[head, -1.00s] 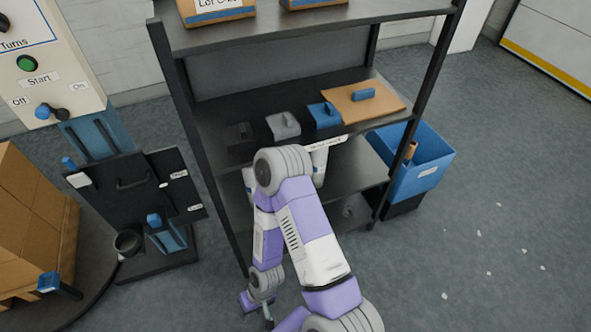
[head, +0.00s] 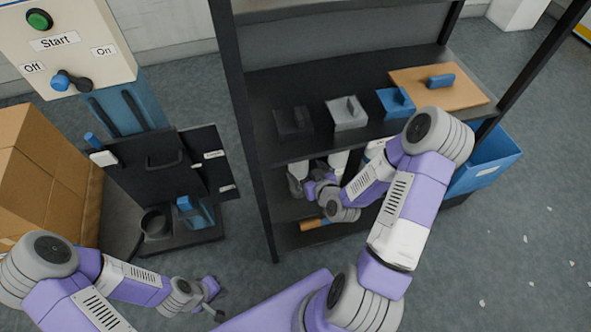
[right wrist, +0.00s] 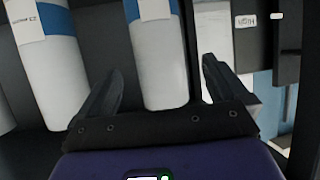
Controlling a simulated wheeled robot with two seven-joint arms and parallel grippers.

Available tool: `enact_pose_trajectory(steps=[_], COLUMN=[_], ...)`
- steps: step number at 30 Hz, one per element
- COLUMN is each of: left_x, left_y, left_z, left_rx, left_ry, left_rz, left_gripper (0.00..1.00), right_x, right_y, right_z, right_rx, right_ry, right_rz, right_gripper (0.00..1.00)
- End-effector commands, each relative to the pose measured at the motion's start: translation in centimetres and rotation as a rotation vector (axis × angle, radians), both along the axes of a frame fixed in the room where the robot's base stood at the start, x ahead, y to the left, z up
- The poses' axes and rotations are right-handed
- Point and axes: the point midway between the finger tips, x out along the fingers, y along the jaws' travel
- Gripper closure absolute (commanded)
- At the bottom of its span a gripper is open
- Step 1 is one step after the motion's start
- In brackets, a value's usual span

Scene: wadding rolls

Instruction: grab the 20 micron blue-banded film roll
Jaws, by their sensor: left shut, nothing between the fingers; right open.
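In the right wrist view a white roll with a blue band (right wrist: 162,82) stands ahead between the spread fingers of my open right gripper (right wrist: 163,66); whether they touch it is unclear. A second white blue-banded roll (right wrist: 58,75) is to its left. I cannot read a micron figure on either label. In the head view white rolls (head: 338,160) show partly under the upper shelf board, mostly hidden by the board and my right arm. My right gripper (head: 314,186) is among them. My left gripper (head: 214,301) is shut and empty, low over the floor beside the shelf.
The dark shelf board (head: 360,85) above the rolls carries grey and blue blocks and a wooden board (head: 465,88). An orange-brown cylinder (head: 313,224) lies on the lower shelf. A blue bin (head: 495,168) stands right of the rack; a machine with a control panel (head: 75,50) stands left.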

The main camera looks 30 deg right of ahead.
Motion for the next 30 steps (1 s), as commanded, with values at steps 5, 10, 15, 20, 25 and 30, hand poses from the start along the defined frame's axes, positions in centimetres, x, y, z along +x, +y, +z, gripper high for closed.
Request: enact_pose_trajectory(steps=[5,10,15,20,25,30], left_x=[0.0,0.0,0.0,0.0,0.0,0.0], left_y=[0.0,0.0,0.0,0.0,0.0,0.0], left_z=[-1.3,-2.0,-2.6,-2.6,-2.5,-2.5], left_rx=[0.0,0.0,0.0,0.0,0.0,0.0], left_ry=[0.001,0.0,0.0,0.0,0.0,0.0], left_rz=[0.0,0.0,0.0,0.0,0.0,0.0], left_gripper=[1.0,1.0,1.0,1.0,1.0,1.0], right_x=[1.5,3.9,5.8,6.1,6.1,6.1], right_y=[0.0,-0.3,-0.4,-0.4,-0.4,-0.4], right_z=[-0.8,-1.5,-2.3,-2.3,-2.3,-2.3], right_rx=[0.003,0.002,0.005,0.005,0.005,0.005], right_ry=[0.0,-0.001,0.002,0.003,0.004,0.004], right_rz=[0.001,0.0,0.001,0.001,0.001,0.0], right_gripper=[0.0,0.0,0.0,0.0,0.06,0.32])
